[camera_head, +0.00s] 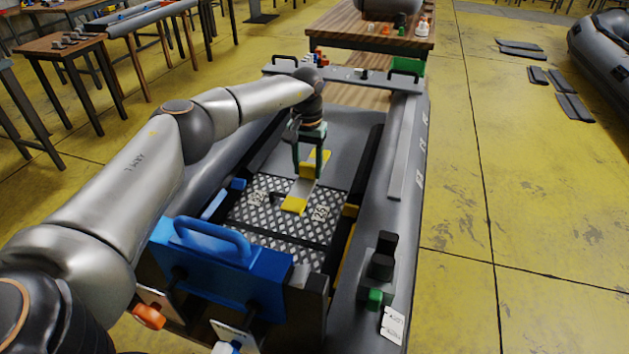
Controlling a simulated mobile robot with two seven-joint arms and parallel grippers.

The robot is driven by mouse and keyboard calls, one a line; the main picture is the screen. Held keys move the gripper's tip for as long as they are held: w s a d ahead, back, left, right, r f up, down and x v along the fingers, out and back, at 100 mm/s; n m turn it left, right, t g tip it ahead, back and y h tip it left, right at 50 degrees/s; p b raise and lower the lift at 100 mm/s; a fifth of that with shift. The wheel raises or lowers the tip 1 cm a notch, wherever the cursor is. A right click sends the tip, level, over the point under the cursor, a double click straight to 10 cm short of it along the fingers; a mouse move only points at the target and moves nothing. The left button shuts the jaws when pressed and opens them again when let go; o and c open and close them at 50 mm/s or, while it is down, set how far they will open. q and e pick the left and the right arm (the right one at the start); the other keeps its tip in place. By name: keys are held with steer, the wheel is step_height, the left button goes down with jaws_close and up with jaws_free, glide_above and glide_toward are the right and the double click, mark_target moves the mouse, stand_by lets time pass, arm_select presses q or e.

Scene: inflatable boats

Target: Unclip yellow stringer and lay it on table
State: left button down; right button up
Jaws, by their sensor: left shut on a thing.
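My left gripper (308,172) reaches down from above into the grey inflatable boat. Its green fingers are shut on a short piece with yellow parts and a grey middle, which I take to be the yellow stringer (296,204). The stringer is over the diamond-plate floor panels (262,207), and I cannot tell whether it touches them. The fingers partly hide it. A wooden table (325,36) stands beyond the boat's far end, and another wooden table (50,48) stands at the upper left. My right gripper is not in view.
The boat's grey right tube (405,165) and crossbar (345,76) border the work area. A blue part with a handle (215,260) stands at the near end. Small bottles and a dark rounded object occupy the far table's back.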

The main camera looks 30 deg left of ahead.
mark_target(306, 163)
arm_select(q)
steer(key=shift+w+a+r, duration=0.15)
steer(key=shift+a, duration=0.05)
steer(key=shift+r, duration=0.1)
steer(key=shift+r+p, duration=1.95)
steer(key=shift+r, duration=0.5)
